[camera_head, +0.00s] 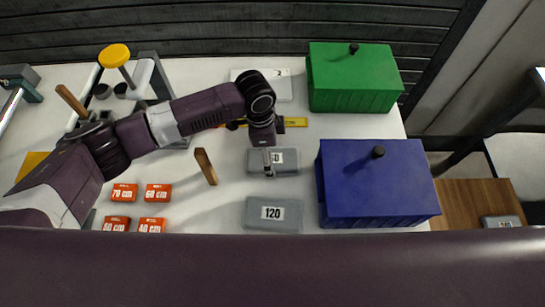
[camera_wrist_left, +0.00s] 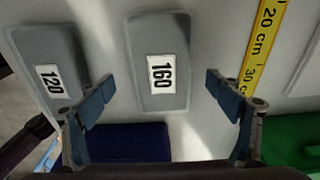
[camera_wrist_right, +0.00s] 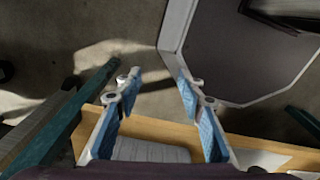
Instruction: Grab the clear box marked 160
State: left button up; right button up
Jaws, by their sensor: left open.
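The box marked 160 (camera_wrist_left: 157,95) looks grey and lies flat on the white table, label up. In the left wrist view it is between and beyond the fingers of my left gripper (camera_wrist_left: 160,84), which is open and empty. In the head view my left gripper (camera_head: 268,165) hangs over this box (camera_head: 289,161) and hides part of its label. I cannot tell the exact height of the gap. My right gripper (camera_wrist_right: 159,78) is open and empty, away from the box, above a wooden surface (camera_wrist_right: 150,128).
A similar grey box marked 120 (camera_head: 272,222) lies beside it. A blue box (camera_head: 370,185) and a green box (camera_head: 352,85) stand to the right. A yellow ruler (camera_head: 296,122) lies behind. A wooden block (camera_head: 206,166) and several orange boxes (camera_head: 158,193) are to the left.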

pick_arm(q)
jog(key=f, duration=0.2)
jog(key=shift+w+d+f, duration=0.15)
jog(key=shift+w+f, duration=0.1)
jog(key=shift+f, duration=0.05)
jog(key=shift+s, duration=0.1)
jog(key=c, duration=1.4)
pick_arm(e)
jog(key=shift+w+d+r, duration=0.1)
jog(key=shift+w+r, duration=0.1)
jog(key=shift+w, duration=0.25)
jog(key=shift+w+d+r, duration=0.1)
jog(key=shift+w+r, duration=0.05)
jog(key=shift+w, duration=0.25)
pick_arm(q)
jog(key=shift+o, duration=0.2)
jog(key=shift+r, duration=0.1)
